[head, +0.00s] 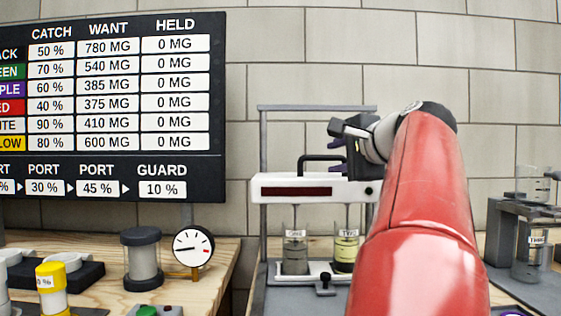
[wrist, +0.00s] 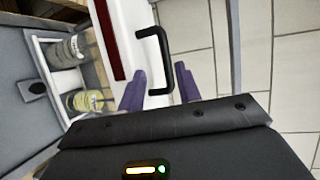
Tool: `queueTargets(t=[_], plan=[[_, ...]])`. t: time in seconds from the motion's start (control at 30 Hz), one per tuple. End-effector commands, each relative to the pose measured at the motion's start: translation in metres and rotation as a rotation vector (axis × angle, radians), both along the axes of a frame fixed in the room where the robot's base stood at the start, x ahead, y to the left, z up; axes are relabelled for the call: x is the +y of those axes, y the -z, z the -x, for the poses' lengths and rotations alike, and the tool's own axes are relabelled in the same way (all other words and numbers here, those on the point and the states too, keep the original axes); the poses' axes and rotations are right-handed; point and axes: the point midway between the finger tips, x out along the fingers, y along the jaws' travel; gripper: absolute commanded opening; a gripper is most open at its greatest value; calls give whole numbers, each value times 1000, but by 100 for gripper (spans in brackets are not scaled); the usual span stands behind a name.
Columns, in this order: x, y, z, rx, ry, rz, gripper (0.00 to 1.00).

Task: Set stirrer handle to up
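The stirrer is a white crosshead (head: 300,188) on a grey frame, with a dark red display strip and stirring rods reaching down into two jars. Its black handle (head: 322,158) is a U-shaped bar on the crosshead's top edge. My gripper (head: 345,150) is at the right end of the handle in the head view, partly hidden by my red arm. In the wrist view the handle (wrist: 165,45) shows between the two purple fingertips of my gripper (wrist: 159,85). The fingers are apart, with visible gaps to the bar; I cannot see contact.
A jar of grey liquid (head: 295,252) and a jar of yellowish liquid (head: 346,250) stand on a white tray under the crosshead. A dial gauge (head: 193,247) and a capped filter cylinder (head: 142,262) stand to the left. A grey stand (head: 505,245) is at the right.

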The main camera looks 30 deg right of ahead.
Motion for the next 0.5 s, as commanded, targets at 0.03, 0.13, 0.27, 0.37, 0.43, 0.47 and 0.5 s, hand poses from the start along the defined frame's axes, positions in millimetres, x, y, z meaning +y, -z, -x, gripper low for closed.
queueTargets(t=[0.03, 0.13, 0.27, 0.37, 0.43, 0.47, 0.5], plan=[[-5, -4, 3, -13, 9, -5, 34], [-9, -7, 0, -23, 12, -11, 34], [-11, -5, -18, -23, 12, -12, 34], [-14, -2, -35, -22, 12, -12, 34], [-15, 0, -45, -22, 12, -12, 34], [-15, 1, -50, -21, 10, -11, 34], [-16, 2, -55, -21, 11, -11, 34]])
